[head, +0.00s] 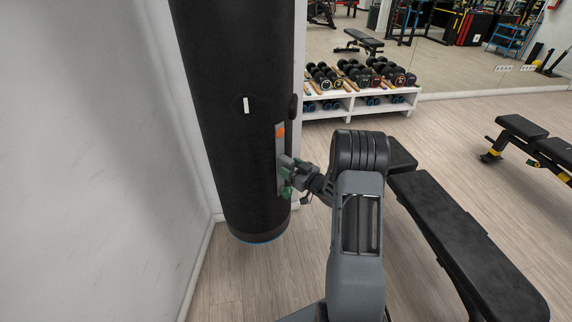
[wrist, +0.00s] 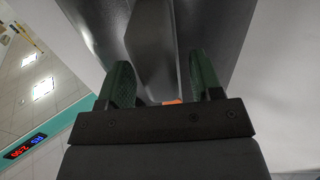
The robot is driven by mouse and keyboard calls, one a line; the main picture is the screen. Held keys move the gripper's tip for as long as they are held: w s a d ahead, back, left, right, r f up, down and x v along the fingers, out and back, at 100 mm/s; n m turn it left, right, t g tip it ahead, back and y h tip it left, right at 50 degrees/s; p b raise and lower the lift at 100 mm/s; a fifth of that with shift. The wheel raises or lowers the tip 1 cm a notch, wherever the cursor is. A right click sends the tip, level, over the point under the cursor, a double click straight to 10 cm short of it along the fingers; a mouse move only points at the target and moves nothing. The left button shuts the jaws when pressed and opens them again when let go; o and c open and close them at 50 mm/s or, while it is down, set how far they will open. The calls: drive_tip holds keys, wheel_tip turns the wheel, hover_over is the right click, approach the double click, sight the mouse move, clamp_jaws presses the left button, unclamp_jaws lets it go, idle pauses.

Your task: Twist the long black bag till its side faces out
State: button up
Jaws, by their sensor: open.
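The long black bag (head: 235,60) hangs upright beside the white wall in the head view, its lower end above the floor. It has a small white mark (head: 246,105) facing the camera and a dark knob (head: 292,107) at its right edge. A grey plate (head: 281,150) with an orange dot (head: 280,132) is on its right side. My gripper (head: 287,182) is at this plate. In the wrist view my gripper (wrist: 161,80) is open, its green fingers on either side of a dark grey raised piece (wrist: 152,45), with gaps visible. Whether either finger touches the bag is unclear.
A white wall (head: 70,160) stands close on the left of the bag. A black bench (head: 465,245) lies to the right of my arm, and another bench (head: 535,140) stands farther right. A dumbbell rack (head: 350,105) is behind. Wooden floor between is clear.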

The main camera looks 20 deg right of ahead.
drive_tip(key=shift+x, duration=1.4)
drive_tip(key=shift+d, duration=0.1)
clamp_jaws()
